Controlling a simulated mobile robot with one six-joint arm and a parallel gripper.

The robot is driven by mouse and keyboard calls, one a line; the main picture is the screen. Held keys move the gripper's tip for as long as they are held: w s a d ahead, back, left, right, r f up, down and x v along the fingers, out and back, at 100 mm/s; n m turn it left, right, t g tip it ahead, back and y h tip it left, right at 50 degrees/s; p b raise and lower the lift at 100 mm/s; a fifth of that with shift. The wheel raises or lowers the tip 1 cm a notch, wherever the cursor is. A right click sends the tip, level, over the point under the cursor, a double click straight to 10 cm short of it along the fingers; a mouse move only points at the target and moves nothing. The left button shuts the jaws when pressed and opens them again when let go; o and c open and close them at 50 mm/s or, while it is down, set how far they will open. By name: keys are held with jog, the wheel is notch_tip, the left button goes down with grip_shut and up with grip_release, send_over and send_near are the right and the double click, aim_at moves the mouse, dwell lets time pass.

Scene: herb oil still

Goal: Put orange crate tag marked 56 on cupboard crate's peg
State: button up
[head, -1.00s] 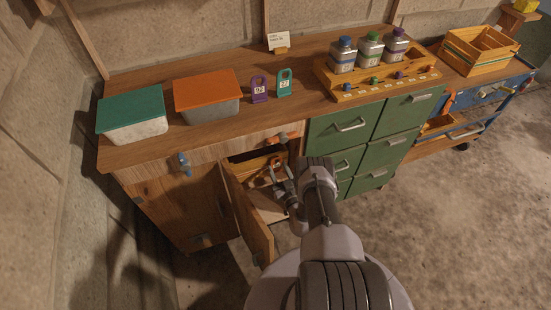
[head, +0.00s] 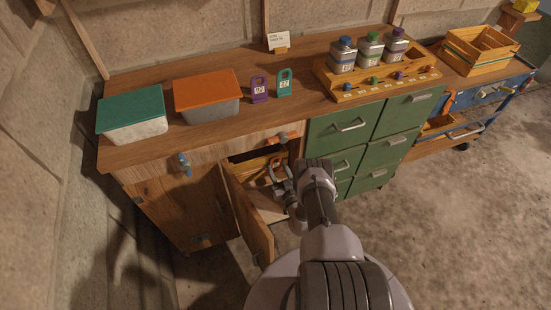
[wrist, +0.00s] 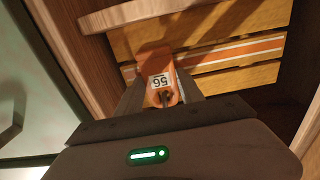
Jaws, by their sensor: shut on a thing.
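The orange crate tag marked 56 (wrist: 158,76) is between the fingers of my gripper (wrist: 160,92) in the wrist view, its number upside down. My gripper is shut on it. The cupboard crate (wrist: 235,50), of yellow wood slats with an orange and white stripe, is just beyond the tag. In the head view my gripper (head: 278,171) reaches into the open cupboard (head: 232,168), in front of the crate (head: 252,165). A dark spot shows at the tag's near end; I cannot tell whether it is its hole. I cannot make out the crate's peg.
The cupboard door (head: 247,215) stands open left of my arm. Green drawers (head: 345,125) stand close on the right. On the bench top are a purple tag (head: 260,90), a teal tag (head: 284,83), two lidded tubs and a rack (head: 380,85) with bottles.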

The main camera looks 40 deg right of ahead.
jog(key=shift+f, duration=0.15)
jog(key=o, duration=1.3)
jog(key=p+v, duration=0.1)
jog(key=v, duration=1.6)
jog(key=shift+s+a, duration=0.1)
jog(key=shift+s, duration=0.05)
